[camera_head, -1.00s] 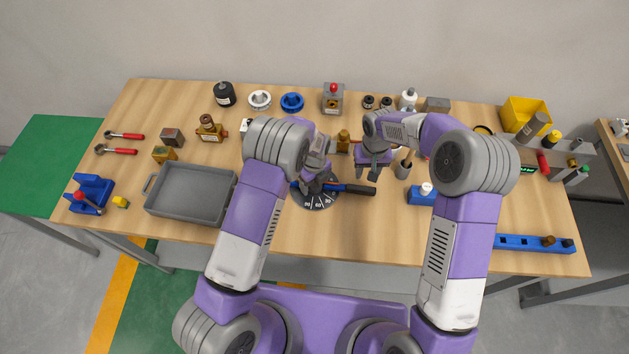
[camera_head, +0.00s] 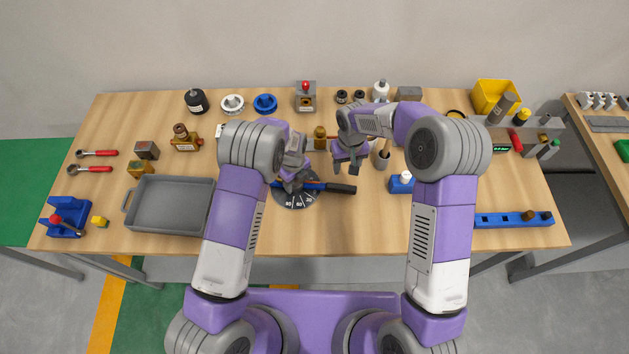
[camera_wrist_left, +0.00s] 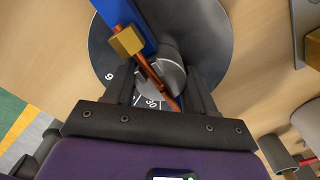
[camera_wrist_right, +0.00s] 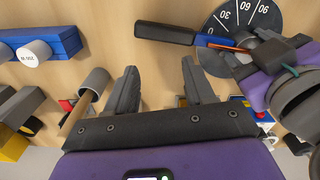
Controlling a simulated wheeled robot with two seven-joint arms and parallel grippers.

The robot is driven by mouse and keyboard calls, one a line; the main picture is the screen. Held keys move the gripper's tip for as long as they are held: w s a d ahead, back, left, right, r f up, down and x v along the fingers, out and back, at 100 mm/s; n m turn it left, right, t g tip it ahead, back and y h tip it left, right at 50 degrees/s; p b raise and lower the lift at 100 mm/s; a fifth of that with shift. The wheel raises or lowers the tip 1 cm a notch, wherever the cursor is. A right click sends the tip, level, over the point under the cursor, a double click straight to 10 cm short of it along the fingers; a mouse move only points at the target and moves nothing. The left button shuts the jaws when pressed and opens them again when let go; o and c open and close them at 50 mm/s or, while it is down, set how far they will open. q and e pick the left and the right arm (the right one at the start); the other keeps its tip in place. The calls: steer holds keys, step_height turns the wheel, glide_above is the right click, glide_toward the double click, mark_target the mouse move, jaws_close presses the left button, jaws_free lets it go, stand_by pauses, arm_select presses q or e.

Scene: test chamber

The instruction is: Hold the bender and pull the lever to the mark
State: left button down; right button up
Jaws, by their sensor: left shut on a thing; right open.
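The bender is a dark round dial (camera_head: 297,202) with white angle numbers, at the middle of the table; it also shows in the left wrist view (camera_wrist_left: 215,35). Its blue lever with a black handle (camera_head: 340,188) points right in the head view. My left gripper (camera_head: 291,185) is shut on the bender's grey round centre part (camera_wrist_left: 165,78). A copper rod (camera_wrist_left: 153,72) with a brass block (camera_wrist_left: 127,41) crosses it. My right gripper (camera_head: 350,172) is open and empty, above the table near the handle's end. In the right wrist view the black handle (camera_wrist_right: 165,33) lies beyond its fingers (camera_wrist_right: 160,72), apart from them.
A grey tray (camera_head: 168,228) stands left of the bender. Several parts line the back.

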mark_target(343, 187)
steer(key=f+n, duration=0.3)
steer(key=n, duration=0.1)
steer(key=s+f+n, duration=0.1)
steer(key=f+n, duration=0.2)
steer(key=n, duration=0.2)
steer(key=f+n, duration=0.4)
steer(key=n, duration=0.1)
steer(key=shift+s+a, duration=0.1)
steer(key=shift+s, duration=0.15)
steer(key=shift+c, duration=0.3)
steer(key=shift+r, duration=0.1)
jaws_close()
